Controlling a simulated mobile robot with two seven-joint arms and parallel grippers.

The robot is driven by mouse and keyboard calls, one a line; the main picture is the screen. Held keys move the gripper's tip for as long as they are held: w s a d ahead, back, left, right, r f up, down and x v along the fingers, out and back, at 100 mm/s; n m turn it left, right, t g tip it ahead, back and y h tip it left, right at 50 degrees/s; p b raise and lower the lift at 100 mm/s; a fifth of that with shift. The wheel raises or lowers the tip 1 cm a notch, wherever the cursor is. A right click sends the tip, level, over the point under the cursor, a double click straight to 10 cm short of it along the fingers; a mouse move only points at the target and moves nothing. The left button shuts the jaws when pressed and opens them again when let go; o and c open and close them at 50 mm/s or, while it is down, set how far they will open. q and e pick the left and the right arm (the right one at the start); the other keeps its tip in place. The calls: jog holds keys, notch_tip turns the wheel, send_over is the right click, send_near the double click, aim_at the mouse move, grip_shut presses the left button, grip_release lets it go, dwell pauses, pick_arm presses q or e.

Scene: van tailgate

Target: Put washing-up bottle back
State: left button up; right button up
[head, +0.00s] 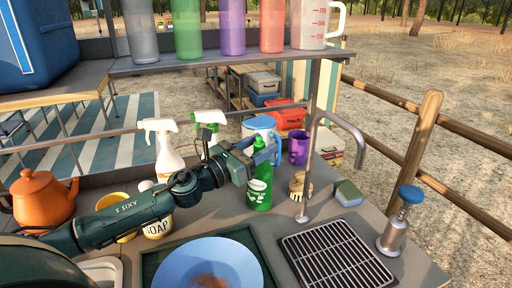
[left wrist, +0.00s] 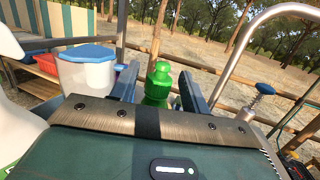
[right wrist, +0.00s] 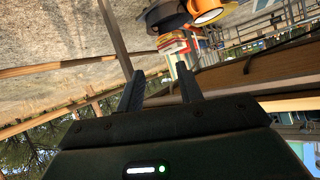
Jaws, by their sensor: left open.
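The green washing-up bottle (head: 259,187) with a white label stands upright on the grey counter behind the dish mat. My left gripper (head: 266,152) is at the bottle's upper part, coming from the left. In the left wrist view the bottle's green cap and shoulder (left wrist: 158,84) show between the two spread fingers (left wrist: 158,90), with a gap visible on each side. The bottle's lower part is hidden there by the gripper body. My right gripper (right wrist: 160,90) shows only in its own wrist view, with fingers apart and nothing between them, away from the counter.
White spray bottles (head: 166,150) and a soap pot (head: 158,228) stand left of the green bottle. A brush (head: 299,186), a tap (head: 312,120), a sponge (head: 348,192) and a purple mug (head: 298,147) are to its right. A blue plate (head: 208,264) lies in front.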

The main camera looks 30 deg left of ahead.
pick_arm(q)
jog(key=shift+r, duration=0.25)
jog(key=v, duration=0.1)
jog(key=b+v, duration=0.1)
jog(key=v, duration=0.1)
jog(key=b+v, duration=0.1)
jog(key=v, duration=0.1)
jog(key=shift+s+a+f, duration=0.1)
jog(key=shift+s+f, duration=0.05)
jog(key=shift+f, duration=0.25)
jog(key=r+b+v, duration=0.1)
jog(key=b+v, duration=0.1)
jog(key=v, duration=0.4)
jog(key=shift+s+f, duration=0.25)
jog(key=shift+s, duration=0.05)
pick_arm(e)
jog(key=shift+s+d+f+m+t, duration=0.2)
jog(key=shift+d+f+m+t, duration=0.15)
jog(key=shift+f, duration=0.2)
pick_arm(q)
jog(key=shift+a, duration=0.1)
pick_arm(e)
jog(key=shift+a, duration=0.1)
